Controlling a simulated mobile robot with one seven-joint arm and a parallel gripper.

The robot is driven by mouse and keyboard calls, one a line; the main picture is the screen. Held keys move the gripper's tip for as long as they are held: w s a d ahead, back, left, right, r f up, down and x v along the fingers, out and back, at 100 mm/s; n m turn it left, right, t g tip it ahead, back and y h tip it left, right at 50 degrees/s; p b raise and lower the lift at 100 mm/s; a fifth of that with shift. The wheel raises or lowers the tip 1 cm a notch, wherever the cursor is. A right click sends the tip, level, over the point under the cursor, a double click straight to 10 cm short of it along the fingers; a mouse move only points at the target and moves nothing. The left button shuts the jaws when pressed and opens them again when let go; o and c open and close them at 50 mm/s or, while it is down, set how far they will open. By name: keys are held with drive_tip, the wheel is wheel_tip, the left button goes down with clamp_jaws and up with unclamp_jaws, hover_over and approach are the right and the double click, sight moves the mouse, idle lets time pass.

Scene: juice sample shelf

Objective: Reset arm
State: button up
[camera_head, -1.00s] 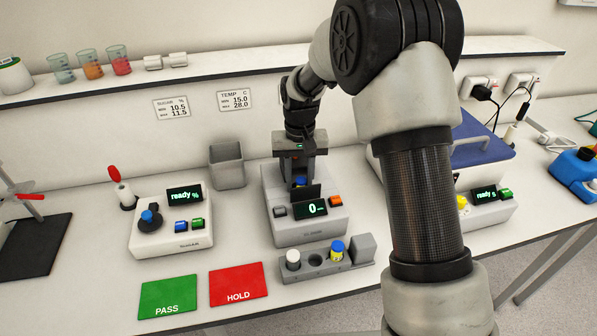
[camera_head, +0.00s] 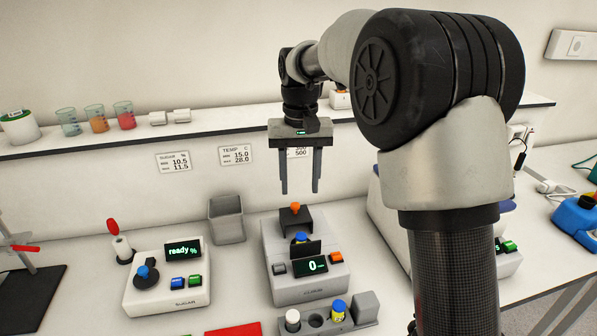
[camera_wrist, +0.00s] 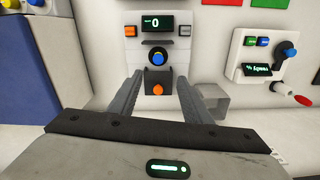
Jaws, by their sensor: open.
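My gripper (camera_head: 300,188) is open and empty in the head view, its two fingers pointing down above the middle device (camera_head: 307,290). In the wrist view, my gripper (camera_wrist: 157,88) shows both fingers apart, with the device (camera_wrist: 140,35) beyond them. A blue-capped vial (camera_head: 301,238) sits in that device's well, and its blue top also shows in the wrist view (camera_wrist: 158,58). Behind it is a dark block with an orange knob (camera_head: 295,208). The device's display reads 0.
The sugar device (camera_head: 168,280) reads "ready %" at the left. A grey bin (camera_head: 226,222) stands behind. The shelf (camera_head: 215,135) runs along the wall behind my gripper.

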drive_tip(key=s+d+r+t, duration=0.1)
drive_tip(key=s+d+r, duration=0.2)
drive_tip(key=s, duration=0.3)
drive_tip(key=s+d+r+t+p, duration=0.1)
drive_tip(key=s+d+r+t, duration=0.15)
drive_tip(key=s, duration=0.45)
drive_tip(key=s+d+r+t, duration=0.1)
drive_tip(key=s+d+r, duration=0.3)
drive_tip(key=s, duration=0.2)
drive_tip(key=s+d+f+t, duration=0.1)
drive_tip(key=s+d+f, duration=0.1)
drive_tip(key=s, duration=0.6)
drive_tip(key=shift+s+f+m, duration=0.25)
drive_tip(key=shift+f+m, duration=0.05)
drive_tip(key=shift+f, duration=0.25)
